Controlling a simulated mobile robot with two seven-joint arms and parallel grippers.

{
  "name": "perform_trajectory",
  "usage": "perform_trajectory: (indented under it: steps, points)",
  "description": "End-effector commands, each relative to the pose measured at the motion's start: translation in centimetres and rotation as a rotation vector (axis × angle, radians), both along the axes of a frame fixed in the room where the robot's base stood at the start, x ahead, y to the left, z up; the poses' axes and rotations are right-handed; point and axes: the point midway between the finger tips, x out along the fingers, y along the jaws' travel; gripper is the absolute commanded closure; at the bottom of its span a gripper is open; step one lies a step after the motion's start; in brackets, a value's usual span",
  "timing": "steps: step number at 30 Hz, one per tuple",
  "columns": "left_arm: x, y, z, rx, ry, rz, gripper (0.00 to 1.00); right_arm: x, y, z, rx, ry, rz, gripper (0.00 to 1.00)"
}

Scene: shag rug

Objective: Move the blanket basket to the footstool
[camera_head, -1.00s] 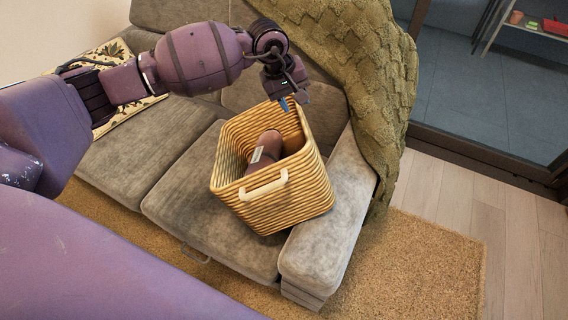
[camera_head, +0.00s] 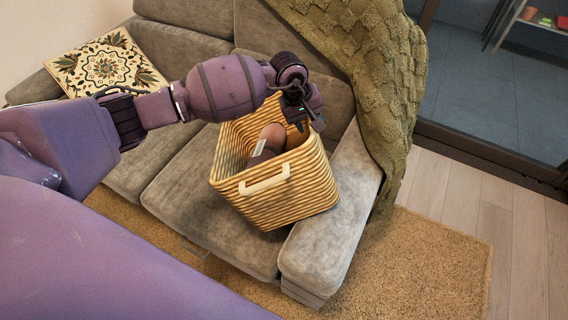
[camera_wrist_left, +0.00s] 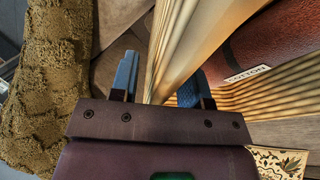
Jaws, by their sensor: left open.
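The blanket basket (camera_head: 290,192), a striped tan wicker box with a pale handle, stands on the sofa seat beside the right armrest. A brown rolled blanket (camera_head: 268,142) with a white label lies inside it; it also shows in the left wrist view (camera_wrist_left: 275,45). My left gripper (camera_head: 301,125) is at the basket's far rim. In the left wrist view, its open blue fingers (camera_wrist_left: 158,85) sit on either side of the basket wall (camera_wrist_left: 185,45); I cannot tell whether they touch it. No footstool shows. My right gripper is not in view.
The grey sofa (camera_head: 190,205) has a green knitted throw (camera_head: 375,80) over its back right corner and a patterned cushion (camera_head: 105,64) at left. A shag rug (camera_head: 420,265) and bare wood floor (camera_head: 440,185) lie to the right.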

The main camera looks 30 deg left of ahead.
Motion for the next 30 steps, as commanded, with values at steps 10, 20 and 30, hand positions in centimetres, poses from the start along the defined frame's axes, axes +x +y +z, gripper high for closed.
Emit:
perform_trajectory:
  steps: [10, 20, 30]
  points:
    - [0.04, 0.0, 0.25, 0.0, -0.003, 0.0, 0.9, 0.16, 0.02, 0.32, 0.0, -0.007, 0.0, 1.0]
    - [0.03, -0.01, 0.24, -0.001, -0.002, -0.001, 1.0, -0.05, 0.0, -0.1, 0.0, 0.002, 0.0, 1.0]
    - [0.03, -0.02, 0.24, -0.001, -0.002, -0.001, 1.0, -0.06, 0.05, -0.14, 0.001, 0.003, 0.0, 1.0]
